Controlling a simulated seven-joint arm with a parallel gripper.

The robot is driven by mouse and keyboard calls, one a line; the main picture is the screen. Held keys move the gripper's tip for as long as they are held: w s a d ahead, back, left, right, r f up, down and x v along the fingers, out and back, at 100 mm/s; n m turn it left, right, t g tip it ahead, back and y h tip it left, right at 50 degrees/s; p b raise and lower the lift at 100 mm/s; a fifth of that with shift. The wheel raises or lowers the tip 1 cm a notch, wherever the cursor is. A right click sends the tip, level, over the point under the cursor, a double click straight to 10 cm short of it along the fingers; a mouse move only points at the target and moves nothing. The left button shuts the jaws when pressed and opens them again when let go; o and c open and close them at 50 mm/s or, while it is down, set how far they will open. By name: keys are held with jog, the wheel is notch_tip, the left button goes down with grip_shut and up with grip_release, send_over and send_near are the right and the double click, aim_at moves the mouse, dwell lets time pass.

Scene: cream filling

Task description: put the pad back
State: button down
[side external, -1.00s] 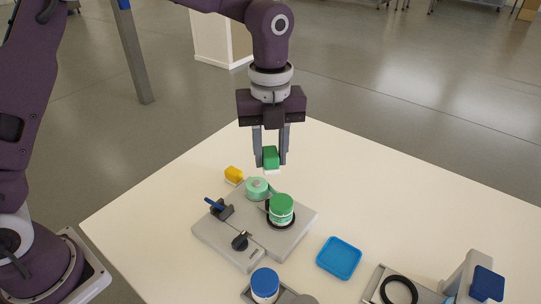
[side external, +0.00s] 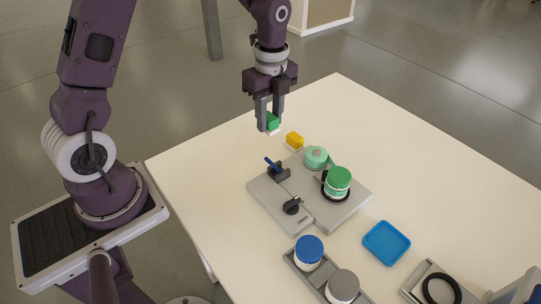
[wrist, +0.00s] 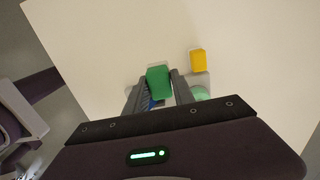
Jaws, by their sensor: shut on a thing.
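My gripper (side external: 268,122) is shut on a green pad (side external: 273,122) with a white underside. It holds the pad above the white table, left of a yellow pad (side external: 294,140) that also has a white base. In the wrist view the green pad (wrist: 158,82) sits between the fingers, and the yellow pad (wrist: 198,60) lies to its right on the table. The gap under the held pad is hard to judge.
A grey fixture (side external: 265,202) carries a blue lever, a black knob, a mint round part (side external: 316,157) and a green-lidded jar (side external: 338,182). A blue tray (side external: 386,243), blue-lidded jar (side external: 309,250) and grey-lidded jar (side external: 342,286) stand nearer. Table left of the fixture is clear.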

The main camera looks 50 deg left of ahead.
notch_tip(320, 180, down, 10)
jog(key=shift+a+r, duration=0.1)
jog(key=shift+r, duration=0.15)
jog(key=shift+s+f, duration=0.1)
jog(key=shift+f, duration=0.05)
jog(key=c, duration=1.1)
grip_release()
jog(key=shift+o, duration=0.2)
